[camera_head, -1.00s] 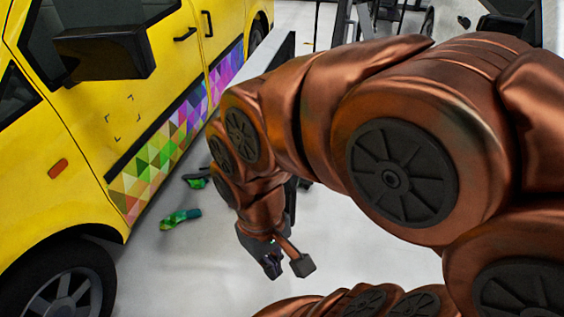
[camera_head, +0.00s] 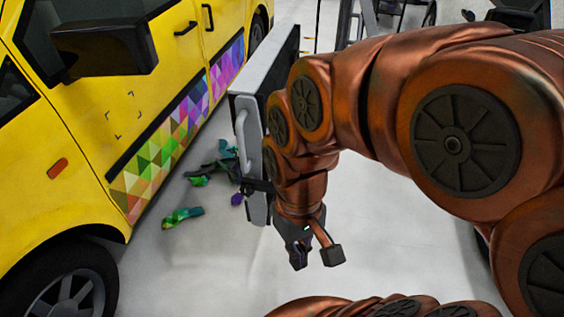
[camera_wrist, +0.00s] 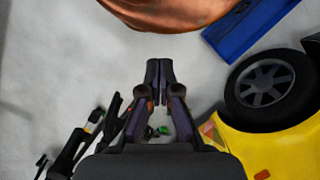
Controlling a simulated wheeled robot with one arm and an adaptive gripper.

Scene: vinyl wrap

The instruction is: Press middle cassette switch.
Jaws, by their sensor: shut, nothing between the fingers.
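My gripper (camera_head: 299,256) hangs from my copper arm over the bare floor, to the right of the yellow van. In the wrist view, my gripper (camera_wrist: 159,68) has its two dark fingers together with nothing between them. A grey and black cart-like unit (camera_head: 241,150) with a pale handle stands just left of my arm in the head view. My arm hides part of it. I cannot make out a cassette switch in either view.
The yellow van (camera_head: 75,150) with a multicoloured triangle strip (camera_head: 160,160) fills the left. Crumpled green and purple scraps (camera_head: 183,216) lie on the floor beside it. A blue flat object (camera_wrist: 245,28) lies at the top right of the wrist view. The floor below my gripper is clear.

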